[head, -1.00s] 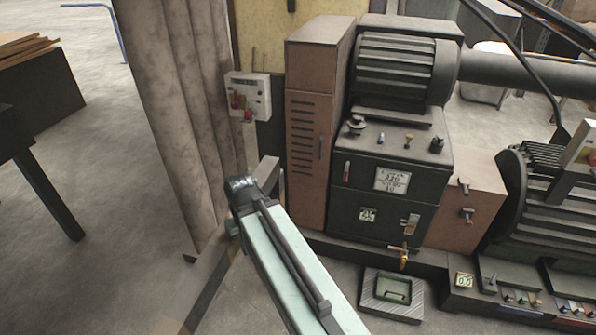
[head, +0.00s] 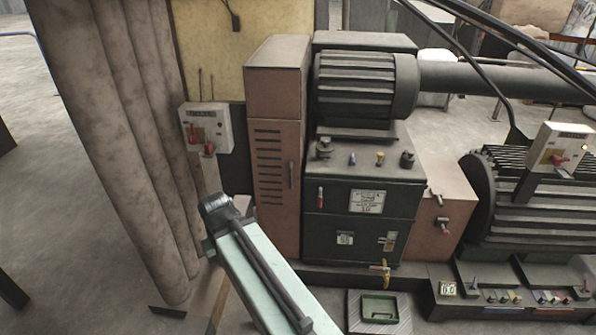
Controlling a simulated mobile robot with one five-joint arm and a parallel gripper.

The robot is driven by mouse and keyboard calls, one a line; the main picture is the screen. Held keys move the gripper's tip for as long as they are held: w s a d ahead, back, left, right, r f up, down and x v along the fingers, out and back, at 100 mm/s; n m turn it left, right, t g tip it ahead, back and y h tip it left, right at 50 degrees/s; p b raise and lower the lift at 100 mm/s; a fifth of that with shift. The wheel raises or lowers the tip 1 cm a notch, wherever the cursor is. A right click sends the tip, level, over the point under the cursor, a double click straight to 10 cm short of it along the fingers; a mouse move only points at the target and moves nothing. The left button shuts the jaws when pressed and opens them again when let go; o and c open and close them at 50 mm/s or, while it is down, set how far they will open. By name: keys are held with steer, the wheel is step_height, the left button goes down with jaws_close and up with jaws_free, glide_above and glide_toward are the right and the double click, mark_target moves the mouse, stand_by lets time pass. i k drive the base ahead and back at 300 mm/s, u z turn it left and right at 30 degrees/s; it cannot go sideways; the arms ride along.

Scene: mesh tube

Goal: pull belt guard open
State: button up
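A tall, narrow brown housing (head: 275,150) with dark louvre slots stands left of the motor in the head view. It looks like the belt guard. A thin upright handle (head: 292,170) is on the right part of its front face, which looks closed. My pale green arm link rises from the bottom of the picture and ends in a dark joint, in front and to the left of the housing's foot. My gripper's fingers are not visible, and I see nothing touching the handle.
A ribbed motor (head: 362,85) sits on a dark green cabinet (head: 360,225) right of the housing. A white switch box (head: 207,127) and thick upright columns (head: 125,140) stand left. A low tray (head: 380,310) lies in front. Open floor (head: 50,230) is at far left.

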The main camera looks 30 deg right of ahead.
mark_target(274, 144)
steer(key=u, duration=0.15)
steer(key=i, duration=1.2)
steer(key=u, duration=0.85)
